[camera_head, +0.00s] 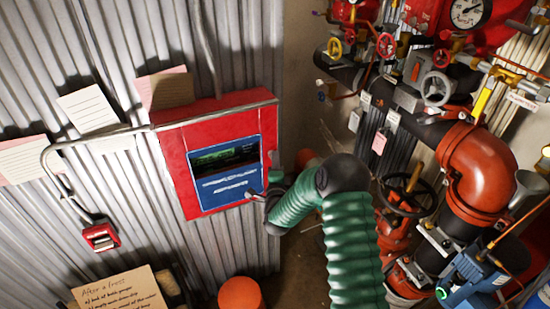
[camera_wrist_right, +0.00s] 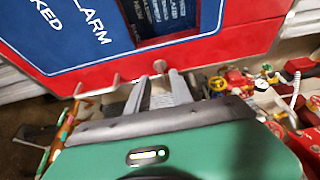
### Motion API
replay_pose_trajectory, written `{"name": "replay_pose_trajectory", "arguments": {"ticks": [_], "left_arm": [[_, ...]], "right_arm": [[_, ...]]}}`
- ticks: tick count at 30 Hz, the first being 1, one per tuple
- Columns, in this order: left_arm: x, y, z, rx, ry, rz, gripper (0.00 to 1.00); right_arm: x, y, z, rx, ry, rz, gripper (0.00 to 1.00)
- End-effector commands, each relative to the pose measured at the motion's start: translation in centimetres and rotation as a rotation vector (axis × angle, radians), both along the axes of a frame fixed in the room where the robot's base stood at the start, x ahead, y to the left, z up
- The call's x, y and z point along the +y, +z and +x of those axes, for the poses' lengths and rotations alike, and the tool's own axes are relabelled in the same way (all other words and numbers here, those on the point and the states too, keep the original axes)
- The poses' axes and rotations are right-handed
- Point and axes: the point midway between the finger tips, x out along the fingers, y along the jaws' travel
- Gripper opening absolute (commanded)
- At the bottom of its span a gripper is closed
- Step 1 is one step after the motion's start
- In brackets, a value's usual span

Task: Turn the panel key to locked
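The red panel (camera_head: 177,160) with a blue face (camera_head: 225,195) and a dark screen hangs on the corrugated wall in the head view. In the right wrist view its red frame (camera_wrist_right: 240,45) and blue face (camera_wrist_right: 60,30) show close up, with the letters ALARM and KED. My right gripper (camera_head: 256,196) is at the panel's lower right edge. Its two grey fingers (camera_wrist_right: 160,82) point at the red frame, close together. My left gripper is not in view.
Right of the panel are orange and black pipes (camera_head: 480,160), valve handwheels (camera_head: 437,88) and a gauge (camera_head: 468,12). A grey conduit (camera_head: 95,137) runs from the panel to a small red box (camera_head: 101,236). A handwritten card (camera_head: 120,290) stands at the lower left.

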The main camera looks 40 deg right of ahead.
Motion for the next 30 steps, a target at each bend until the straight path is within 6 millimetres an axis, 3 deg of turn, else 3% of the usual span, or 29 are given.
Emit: {"name": "replay_pose_trajectory", "arguments": {"ticks": [9,16,30], "left_arm": [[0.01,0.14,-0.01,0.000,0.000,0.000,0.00],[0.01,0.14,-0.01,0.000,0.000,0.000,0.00],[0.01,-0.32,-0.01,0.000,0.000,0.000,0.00]], "right_arm": [[-0.20,-0.02,0.50,0.001,0.001,-0.001,0.27],[-0.37,-0.08,0.49,0.001,0.001,0.001,0.00],[-0.45,-0.34,0.44,0.006,-0.002,-0.012,0.00]]}}
